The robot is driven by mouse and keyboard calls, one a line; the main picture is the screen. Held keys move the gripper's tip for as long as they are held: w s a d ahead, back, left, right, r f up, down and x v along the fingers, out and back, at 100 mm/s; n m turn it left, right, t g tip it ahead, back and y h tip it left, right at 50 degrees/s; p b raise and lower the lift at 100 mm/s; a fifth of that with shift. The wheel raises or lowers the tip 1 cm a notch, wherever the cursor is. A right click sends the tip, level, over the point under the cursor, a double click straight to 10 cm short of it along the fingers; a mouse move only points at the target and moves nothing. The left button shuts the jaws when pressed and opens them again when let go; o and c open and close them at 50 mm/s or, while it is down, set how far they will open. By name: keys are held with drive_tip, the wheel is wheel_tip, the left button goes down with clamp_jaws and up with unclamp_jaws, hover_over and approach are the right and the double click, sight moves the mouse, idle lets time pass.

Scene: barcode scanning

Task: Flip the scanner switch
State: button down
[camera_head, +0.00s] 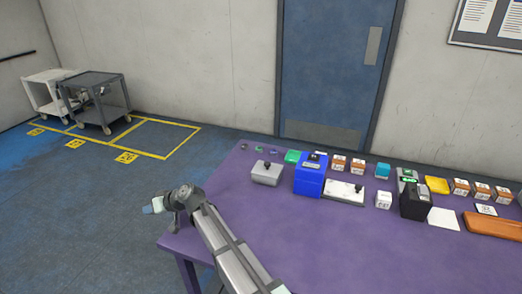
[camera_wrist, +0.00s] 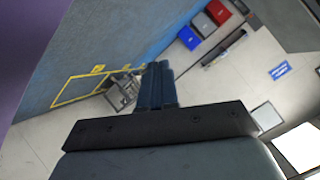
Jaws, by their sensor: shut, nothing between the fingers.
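My gripper (camera_head: 153,207) is at the left in the head view, out past the left edge of the purple table (camera_head: 330,250) and away from everything on it. In the wrist view its dark fingers (camera_wrist: 158,82) are together, with nothing between them. A black device with a green-lit top (camera_head: 413,203), which looks like the scanner, stands at the right of the table. I cannot tell which of these carries the scanner switch.
A blue box (camera_head: 309,182) stands between the grey box and the white plate. Small labelled boxes (camera_head: 383,201), a yellow tray (camera_head: 437,185) and an orange tray (camera_head: 492,226) are on the right. The table's front is clear. Carts (camera_head: 98,104) stand far left.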

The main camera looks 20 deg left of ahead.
drive_tip(key=w+d+r+t+h, duration=0.1)
drive_tip(key=w+d+r, duration=0.4)
drive_tip(key=w+d, duration=0.45)
drive_tip(key=w+d+r+t+h, duration=0.15)
drive_tip(key=w+d+r, duration=0.25)
drive_tip(key=w+d, duration=0.55)
drive_tip(key=w+d+r+t, duration=0.1)
drive_tip(key=w+d+r, duration=0.4)
drive_tip(key=w+d, duration=0.45)
drive_tip(key=w+d+m+h, duration=0.1)
drive_tip(key=w+d, duration=0.1)
drive_tip(key=d, duration=0.5)
drive_tip(key=w+d+r+m+t+h, duration=0.1)
drive_tip(key=w+d, duration=0.2)
drive_tip(key=d, duration=0.4)
drive_tip(key=w+d+r+m+h, duration=0.1)
drive_tip(key=w+d+m+h, duration=0.1)
drive_tip(key=d, duration=0.5)
drive_tip(key=shift+w, duration=0.6)
drive_tip(key=w+d+r+m+h, duration=0.2)
drive_tip(key=d, duration=1)
wheel_tip(320, 180, up, 5)
drive_tip(key=m+g+h, duration=0.1)
drive_tip(key=m+h, duration=0.2)
drive_tip(key=m, duration=0.3)
hover_over(423, 186)
drive_tip(key=s, duration=0.2)
drive_tip(key=shift+s+d+f, duration=0.1)
drive_tip(key=shift+s, duration=0.1)
drive_tip(key=shift+f, duration=0.1)
